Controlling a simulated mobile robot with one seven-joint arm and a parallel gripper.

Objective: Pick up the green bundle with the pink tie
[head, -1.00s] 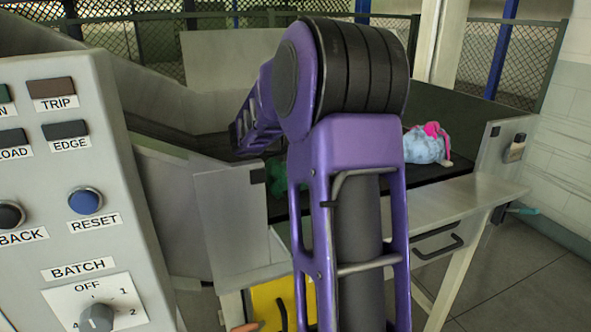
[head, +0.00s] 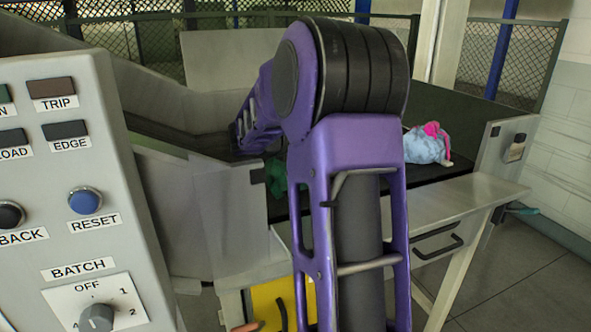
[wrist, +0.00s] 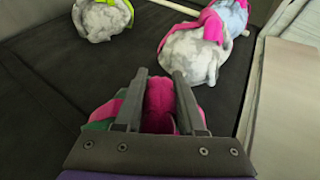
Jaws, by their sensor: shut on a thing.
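The green bundle with the pink tie shows at the bottom of the wrist view, where its pink tie (wrist: 160,103) sits between the two fingers of my gripper (wrist: 160,76). Green cloth (wrist: 97,126) shows just left of the fingers; most of the bundle is hidden under the gripper. My gripper is shut on the gathered pink part. In the head view a strip of the green bundle (head: 276,173) shows left of my purple arm, which hides the rest and the gripper.
On the dark belt in the wrist view lie a white bundle with a lime tie (wrist: 103,19) and a white bundle with a pink tie (wrist: 190,58). A light blue bundle (head: 425,149) lies at the right end. A control panel (head: 95,200) stands at the left.

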